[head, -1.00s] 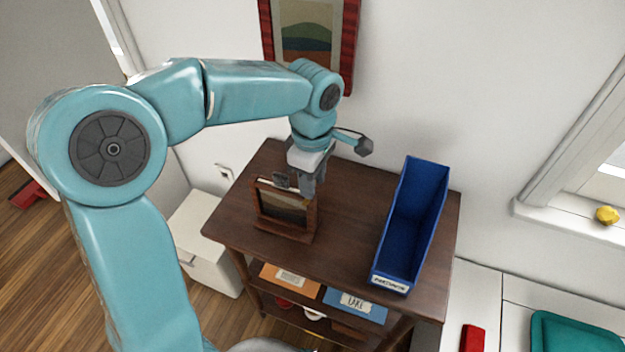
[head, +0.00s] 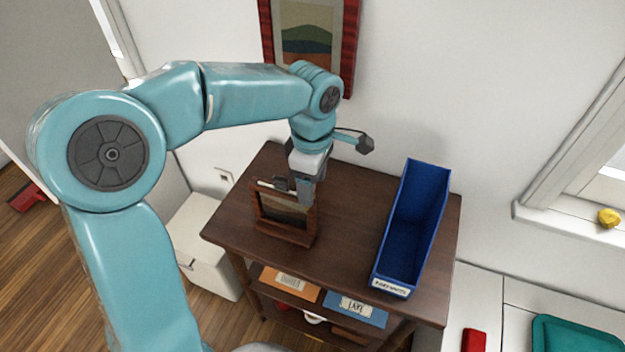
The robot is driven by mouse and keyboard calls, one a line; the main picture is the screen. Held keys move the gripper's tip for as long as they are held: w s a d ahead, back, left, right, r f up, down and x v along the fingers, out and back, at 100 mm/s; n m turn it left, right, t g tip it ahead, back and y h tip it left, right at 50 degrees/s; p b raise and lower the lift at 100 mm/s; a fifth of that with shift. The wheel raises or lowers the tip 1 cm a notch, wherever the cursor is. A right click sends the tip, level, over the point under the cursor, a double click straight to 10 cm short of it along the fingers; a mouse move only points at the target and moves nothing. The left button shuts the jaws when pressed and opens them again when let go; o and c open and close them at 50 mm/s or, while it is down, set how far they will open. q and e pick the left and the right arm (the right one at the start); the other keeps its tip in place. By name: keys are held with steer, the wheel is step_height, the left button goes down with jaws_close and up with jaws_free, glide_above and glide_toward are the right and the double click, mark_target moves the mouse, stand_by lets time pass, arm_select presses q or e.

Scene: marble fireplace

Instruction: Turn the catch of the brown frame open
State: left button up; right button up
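The brown frame (head: 287,237) stands upright on the left part of the dark wooden shelf unit's top, with a dark picture area inside its wooden border. I cannot make out its catch, which is hidden or too small. My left gripper (head: 294,191) reaches down from above at the frame's upper edge, towards its right side. Its fingers overlap the frame's top in the view, so I cannot tell if they touch it or whether they are open or shut. My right gripper is not in view.
A blue open bin (head: 413,228) with a white label stands on the right of the shelf unit's top (head: 345,240). Labelled orange (head: 291,283) and blue (head: 355,307) items lie on the shelf below. A red-framed picture (head: 349,50) hangs on the wall behind.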

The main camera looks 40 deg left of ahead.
arm_select(q)
step_height(320, 180, up, 16)
steer(key=p, duration=0.2)
steer(key=shift+r, duration=0.15)
steer(key=shift+s, duration=0.1)
stand_by(0.7)
